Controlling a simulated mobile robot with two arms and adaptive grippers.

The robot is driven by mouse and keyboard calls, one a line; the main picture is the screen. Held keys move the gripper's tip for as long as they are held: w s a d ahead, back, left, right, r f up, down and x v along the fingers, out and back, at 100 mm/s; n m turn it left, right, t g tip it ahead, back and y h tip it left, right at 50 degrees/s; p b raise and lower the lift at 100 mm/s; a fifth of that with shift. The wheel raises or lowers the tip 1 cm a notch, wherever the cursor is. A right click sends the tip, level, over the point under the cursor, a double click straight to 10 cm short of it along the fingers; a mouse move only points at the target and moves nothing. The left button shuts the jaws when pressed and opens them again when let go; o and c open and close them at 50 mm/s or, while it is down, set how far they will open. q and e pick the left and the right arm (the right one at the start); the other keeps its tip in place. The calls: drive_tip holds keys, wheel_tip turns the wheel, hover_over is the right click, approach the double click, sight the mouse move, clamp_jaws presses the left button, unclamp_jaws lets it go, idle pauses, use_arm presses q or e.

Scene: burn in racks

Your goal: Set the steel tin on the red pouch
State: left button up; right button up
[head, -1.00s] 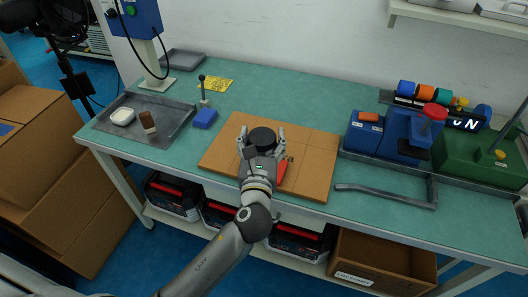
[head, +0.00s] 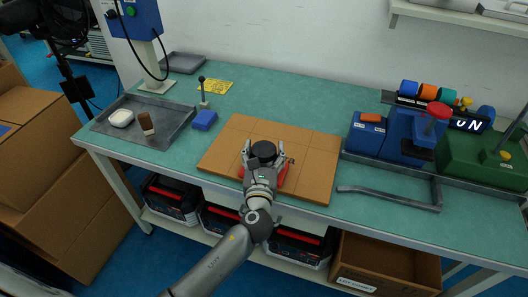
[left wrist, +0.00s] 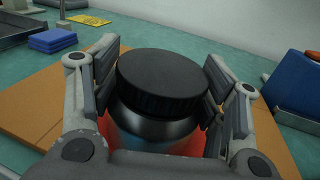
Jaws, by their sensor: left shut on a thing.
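The steel tin (head: 263,149) is a dark, shiny cylinder with a wide black lid, and it stands upright. My left gripper (head: 264,155) is shut on it, one finger at each side. The tin also fills the middle of the left wrist view (left wrist: 165,85), between my left fingers (left wrist: 160,95). The red pouch (head: 283,176) lies on the brown board, mostly hidden by my gripper and the tin. Red shows around the tin's lower part in the left wrist view. I cannot tell whether the tin touches the pouch. My right gripper is out of view.
The brown tiled board (head: 317,160) lies on the green bench. A grey tray (head: 178,128) with a white dish (head: 121,118) and a brush (head: 147,123) is at left.

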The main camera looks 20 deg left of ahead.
use_arm(q)
drive_tip(key=shift+f, duration=0.15)
drive_tip(key=o, duration=1.4)
drive_tip(key=v, duration=1.2)
drive_tip(key=shift+b, duration=0.45)
drive_tip(key=shift+a, duration=0.1)
